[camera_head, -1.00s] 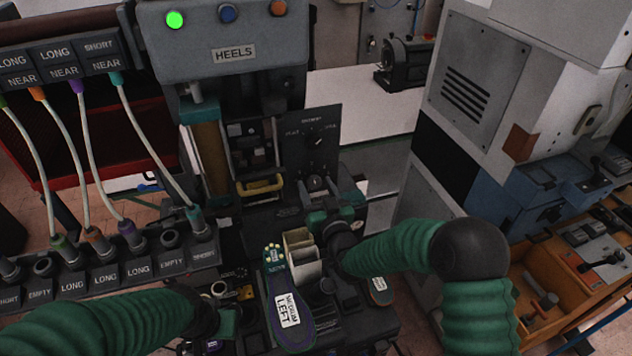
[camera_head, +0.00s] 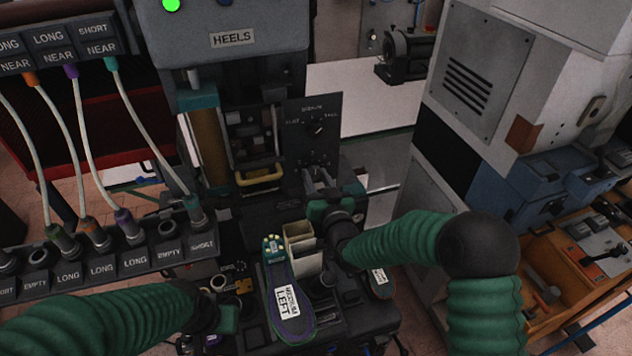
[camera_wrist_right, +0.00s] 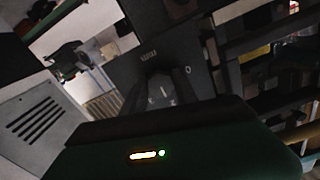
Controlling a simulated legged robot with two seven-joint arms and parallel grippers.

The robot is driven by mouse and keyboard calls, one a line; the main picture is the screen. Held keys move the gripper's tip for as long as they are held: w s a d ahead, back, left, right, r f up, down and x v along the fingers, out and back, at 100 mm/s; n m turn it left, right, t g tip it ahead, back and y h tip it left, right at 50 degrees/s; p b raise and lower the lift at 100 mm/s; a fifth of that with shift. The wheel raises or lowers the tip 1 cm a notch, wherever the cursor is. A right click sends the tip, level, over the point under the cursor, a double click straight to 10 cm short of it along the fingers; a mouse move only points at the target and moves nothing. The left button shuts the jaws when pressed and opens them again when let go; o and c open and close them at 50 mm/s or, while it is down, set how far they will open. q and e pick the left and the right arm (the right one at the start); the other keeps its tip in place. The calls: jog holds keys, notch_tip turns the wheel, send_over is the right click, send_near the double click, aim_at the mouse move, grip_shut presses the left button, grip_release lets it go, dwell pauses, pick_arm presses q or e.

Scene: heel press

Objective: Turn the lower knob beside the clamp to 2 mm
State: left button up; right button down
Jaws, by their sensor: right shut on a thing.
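The dark control panel (camera_head: 312,140) stands to the right of the clamp, with a round upper knob (camera_head: 318,130) and a dial around it. My right gripper (camera_head: 318,179) reaches up to the bottom of this panel and is shut on the lower knob. The fingers mostly hide that knob in the head view. In the right wrist view the grey lower knob (camera_wrist_right: 161,90) sits in front of the panel, with a pale mark on it. Its setting cannot be read. My left gripper (camera_head: 229,318) is low at left, apart from the panel; its jaws are unclear.
A yellow handle (camera_head: 260,176) sits left of the panel under the HEELS press (camera_head: 233,60). An insole labelled MEDIUM LEFT (camera_head: 288,300) and a cream box (camera_head: 302,250) lie below my right gripper. Cables and sockets (camera_head: 100,265) fill the left side.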

jog(key=c, duration=0.9)
grip_release()
jog(key=shift+c, duration=0.2)
jog(key=b+v, duration=0.5)
jog(key=v, duration=1.2)
jog(key=shift+b, duration=0.3)
jog(key=shift+w, duration=0.1)
